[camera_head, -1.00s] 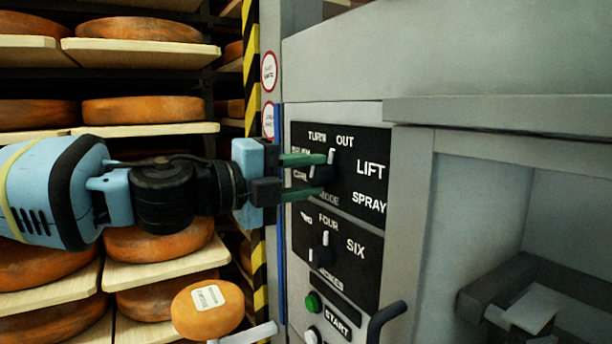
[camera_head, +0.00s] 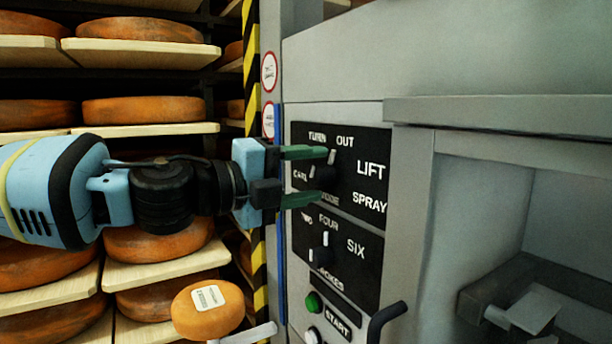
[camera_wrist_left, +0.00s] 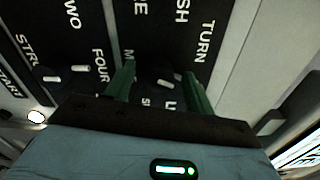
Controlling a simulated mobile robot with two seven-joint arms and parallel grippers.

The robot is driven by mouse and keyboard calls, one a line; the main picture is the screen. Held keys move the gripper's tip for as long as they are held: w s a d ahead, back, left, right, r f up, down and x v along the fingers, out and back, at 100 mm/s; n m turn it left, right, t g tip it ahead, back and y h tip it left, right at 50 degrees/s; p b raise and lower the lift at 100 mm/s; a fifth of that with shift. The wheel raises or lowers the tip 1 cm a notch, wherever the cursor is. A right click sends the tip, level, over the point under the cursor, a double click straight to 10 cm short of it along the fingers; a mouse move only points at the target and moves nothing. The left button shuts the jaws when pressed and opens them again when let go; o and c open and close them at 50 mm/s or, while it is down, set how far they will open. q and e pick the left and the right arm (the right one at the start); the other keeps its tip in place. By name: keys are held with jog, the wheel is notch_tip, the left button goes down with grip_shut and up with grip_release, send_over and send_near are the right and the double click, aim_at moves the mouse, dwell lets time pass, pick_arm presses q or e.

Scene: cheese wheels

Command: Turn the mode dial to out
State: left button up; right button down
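The mode dial (camera_head: 325,173) is a dark knob with a white pointer on the upper black panel (camera_head: 372,150). Its pointer is tilted slightly right of upright, toward the OUT label (camera_head: 345,141); TURN is left of it, LIFT and SPRAY to the right. My left gripper (camera_head: 315,175) is open, its green fingers apart above and below the dial. In the left wrist view the fingers (camera_wrist_left: 160,84) stand either side of the dial's white mark, with gaps visible. Part of the dial is hidden by the fingers. My right gripper is not in view.
Below is a second dial (camera_head: 324,248) labelled TWO, FOUR, SIX, then a green button (camera_head: 312,302) beside START and a dark handle (camera_head: 386,318). An open bay (camera_head: 480,220) lies right. Cheese shelves (camera_head: 150,130) stand left; a labelled cheese (camera_head: 208,315) is nearer.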

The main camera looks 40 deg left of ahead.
aim_at(311, 171)
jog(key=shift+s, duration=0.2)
pick_arm(q)
jog(key=shift+s+r, duration=0.1)
jog(key=shift+s, duration=0.1)
jog(key=shift+r+p+v, duration=0.2)
jog(key=shift+p+v, duration=0.65)
jog(key=shift+v, duration=1)
jog(key=v, duration=0.2)
jog(key=p+v, duration=0.1)
jog(key=shift+s+a+f+p, duration=0.15)
jog(key=shift+s+f+p, duration=0.1)
jog(key=shift+s+p, duration=0.1)
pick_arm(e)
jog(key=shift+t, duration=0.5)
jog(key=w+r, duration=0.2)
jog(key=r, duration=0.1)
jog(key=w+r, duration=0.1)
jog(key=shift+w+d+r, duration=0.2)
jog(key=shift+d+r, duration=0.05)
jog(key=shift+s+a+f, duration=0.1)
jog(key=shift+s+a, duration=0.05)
